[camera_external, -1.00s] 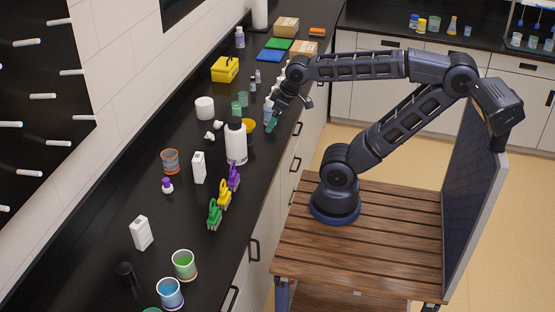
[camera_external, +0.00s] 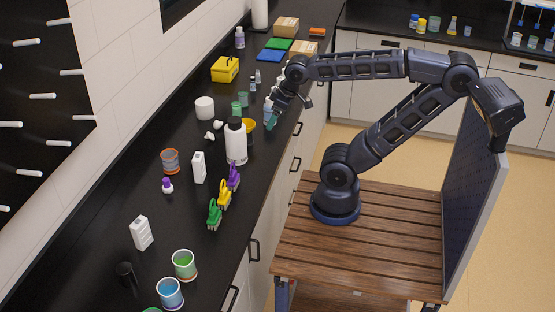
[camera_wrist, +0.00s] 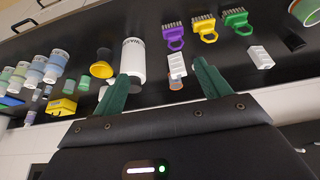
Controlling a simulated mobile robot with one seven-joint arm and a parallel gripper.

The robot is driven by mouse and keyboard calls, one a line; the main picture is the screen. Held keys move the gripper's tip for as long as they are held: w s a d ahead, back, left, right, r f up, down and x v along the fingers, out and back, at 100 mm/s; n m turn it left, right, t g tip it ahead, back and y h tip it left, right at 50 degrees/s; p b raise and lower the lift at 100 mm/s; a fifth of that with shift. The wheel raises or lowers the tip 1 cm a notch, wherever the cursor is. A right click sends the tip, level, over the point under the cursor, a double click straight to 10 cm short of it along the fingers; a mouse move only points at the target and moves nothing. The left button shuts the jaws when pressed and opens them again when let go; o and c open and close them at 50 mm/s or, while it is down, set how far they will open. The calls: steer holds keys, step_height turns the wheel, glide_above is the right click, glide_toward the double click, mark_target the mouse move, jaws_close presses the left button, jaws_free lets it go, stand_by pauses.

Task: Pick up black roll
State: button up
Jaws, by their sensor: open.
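The black roll (camera_external: 125,274) is a small dark cylinder on the black counter at the lower left of the external view. In the wrist view a small black cylinder, apparently the same roll (camera_wrist: 294,42), lies near the upper right, beside a white box. My gripper (camera_external: 271,118) is over the counter's front edge, well up the counter from the roll. Its two green fingers (camera_wrist: 162,84) are spread apart with nothing held between them in the wrist view. In the external view the fingertips are small and partly lost against bottles.
A yellow case (camera_external: 225,69) stands farther back. Bare counter surrounds much of the roll.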

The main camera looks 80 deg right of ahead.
steer(key=w+a+r+m+g, duration=0.1)
steer(key=w+a+r+m, duration=0.1)
steer(key=w+a, duration=0.35)
steer(key=w+a+r+m, duration=0.2)
steer(key=w+a+m, duration=0.1)
steer(key=w, duration=0.6)
steer(key=w+a+f+m+g+y, duration=0.15)
steer(key=w+a+m, duration=0.25)
steer(key=w+a, duration=0.85)
steer(key=m+g+h, duration=0.2)
steer(key=m, duration=0.6)
glide_above(125, 266)
steer(key=shift+y, duration=0.25)
step_height(125, 266, down, 21)
steer(key=shift+s+d+r, duration=0.1)
steer(key=shift+r, duration=0.1)
steer(key=shift+f, duration=0.45)
step_height(125, 266, down, 5)
steer(key=shift+r, duration=0.1)
steer(key=shift+a+f, duration=0.2)
steer(key=shift+f, duration=1.15)
steer(key=shift+a+f, duration=0.15)
steer(key=shift+f, duration=1.15)
steer(key=c, duration=1.1)
